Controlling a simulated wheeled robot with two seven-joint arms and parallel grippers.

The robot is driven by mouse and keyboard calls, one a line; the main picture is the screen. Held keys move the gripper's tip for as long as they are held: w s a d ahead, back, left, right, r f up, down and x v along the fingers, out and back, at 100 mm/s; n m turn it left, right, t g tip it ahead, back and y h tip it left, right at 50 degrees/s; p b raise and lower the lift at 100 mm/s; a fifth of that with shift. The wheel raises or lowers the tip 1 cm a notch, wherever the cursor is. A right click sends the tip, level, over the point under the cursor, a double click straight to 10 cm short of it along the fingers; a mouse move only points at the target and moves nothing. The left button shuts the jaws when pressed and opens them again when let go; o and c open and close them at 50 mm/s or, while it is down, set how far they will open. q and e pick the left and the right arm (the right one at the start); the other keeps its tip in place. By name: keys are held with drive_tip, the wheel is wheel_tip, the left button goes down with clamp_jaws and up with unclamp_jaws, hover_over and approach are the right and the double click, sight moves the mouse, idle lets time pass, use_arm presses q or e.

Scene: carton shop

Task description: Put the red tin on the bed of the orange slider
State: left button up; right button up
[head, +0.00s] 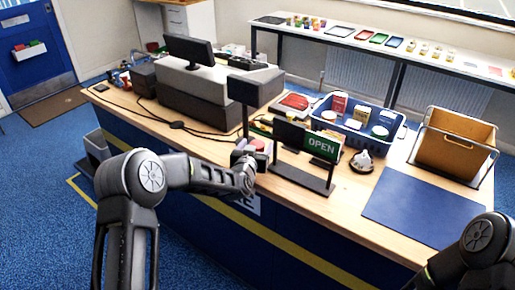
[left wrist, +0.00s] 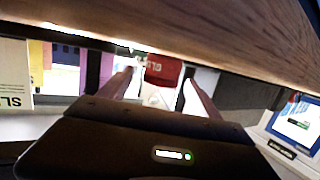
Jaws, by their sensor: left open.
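A red item (head: 257,144) shows just behind my left gripper (head: 247,162) in the head view, partly hidden by it; it may be the red tin. In the left wrist view a red item with pale lettering (left wrist: 163,70) lies between and beyond the spread fingers of my left gripper (left wrist: 159,78). The gripper is open, and no hold on the item shows. I cannot make out an orange slider for certain in either view. My right arm shows at the lower right of the head view, but its gripper is out of view.
The wooden counter (head: 300,203) bears a dark stand with an OPEN sign (head: 322,147), a blue crate (head: 398,132) with packages, a white bell-like item (head: 363,160), a yellow-orange bin (head: 455,142) and a monitor (head: 190,50). The blue mat (head: 415,208) is bare.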

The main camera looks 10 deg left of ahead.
use_arm(q)
drive_tip(key=shift+c, duration=0.2)
clamp_jaws()
idle(0.7)
drive_tip(key=shift+r, duration=0.15)
drive_tip(key=shift+s+r+b, duration=0.1)
drive_tip(key=shift+b, duration=0.3)
wheel_tip(320, 180, up, 6)
drive_tip(key=shift+r+b, duration=0.2)
drive_tip(key=shift+b, duration=0.65)
drive_tip(key=s+a+b, duration=0.2)
drive_tip(key=s+a, duration=0.1)
drive_tip(key=s, duration=0.6)
drive_tip(key=s+a+b, duration=0.3)
drive_tip(key=s+a, duration=0.1)
drive_tip(key=s, duration=0.5)
drive_tip(key=shift+s+a+b, duration=0.2)
drive_tip(key=shift+b, duration=0.15)
drive_tip(key=shift+r, duration=0.1)
